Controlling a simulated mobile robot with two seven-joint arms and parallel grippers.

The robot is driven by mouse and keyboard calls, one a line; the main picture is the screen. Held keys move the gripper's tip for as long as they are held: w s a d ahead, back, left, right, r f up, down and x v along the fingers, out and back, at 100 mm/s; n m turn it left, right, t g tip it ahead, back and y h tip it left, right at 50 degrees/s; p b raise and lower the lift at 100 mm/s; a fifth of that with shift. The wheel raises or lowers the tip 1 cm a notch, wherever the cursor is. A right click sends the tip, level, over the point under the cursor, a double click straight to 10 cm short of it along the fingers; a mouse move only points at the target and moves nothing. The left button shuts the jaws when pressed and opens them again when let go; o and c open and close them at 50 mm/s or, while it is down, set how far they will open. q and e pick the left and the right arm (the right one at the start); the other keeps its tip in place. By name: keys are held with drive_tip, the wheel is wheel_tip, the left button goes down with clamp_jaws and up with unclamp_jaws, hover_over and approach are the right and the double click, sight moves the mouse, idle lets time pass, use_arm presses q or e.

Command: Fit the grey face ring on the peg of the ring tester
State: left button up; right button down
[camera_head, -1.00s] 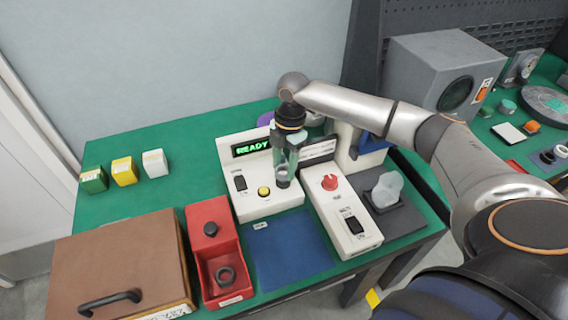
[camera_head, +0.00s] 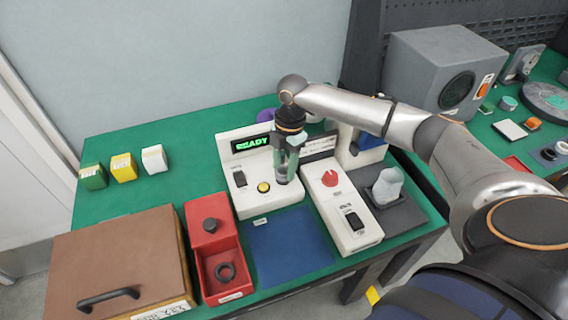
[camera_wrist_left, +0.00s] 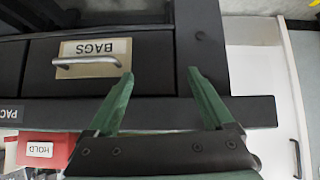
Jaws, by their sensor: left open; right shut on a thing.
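A white tester (camera_head: 262,203) with a lit green READY display, a black switch and a yellow button stands mid-table; it looks like the ring tester. My right gripper (camera_head: 284,178) points down over its right side. It is shut on a small grey piece (camera_head: 283,172), likely the grey face ring, mostly hidden between the fingers. The peg is hidden, so I cannot tell whether the ring is around it or above it. My left gripper (camera_wrist_left: 162,82) is open and empty in the left wrist view, facing a dark drawer labelled BAGS (camera_wrist_left: 140,62).
A white unit (camera_head: 345,225) with a red knob stands close to the right. A brown case (camera_head: 120,260) is at front left. A blue mat (camera_head: 290,246) lies bare in front of the tester.

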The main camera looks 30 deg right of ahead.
drive_tip(key=shift+f, duration=0.25)
drive_tip(key=shift+c, duration=1.1)
unclamp_jaws()
wheel_tip(320, 180, up, 3)
drive_tip(key=p, duration=0.3)
drive_tip(key=shift+f, duration=0.1)
drive_tip(key=shift+r, duration=0.25)
wheel_tip(320, 180, up, 2)
drive_tip(key=shift+p, duration=0.45)
drive_tip(key=shift+r, duration=0.85)
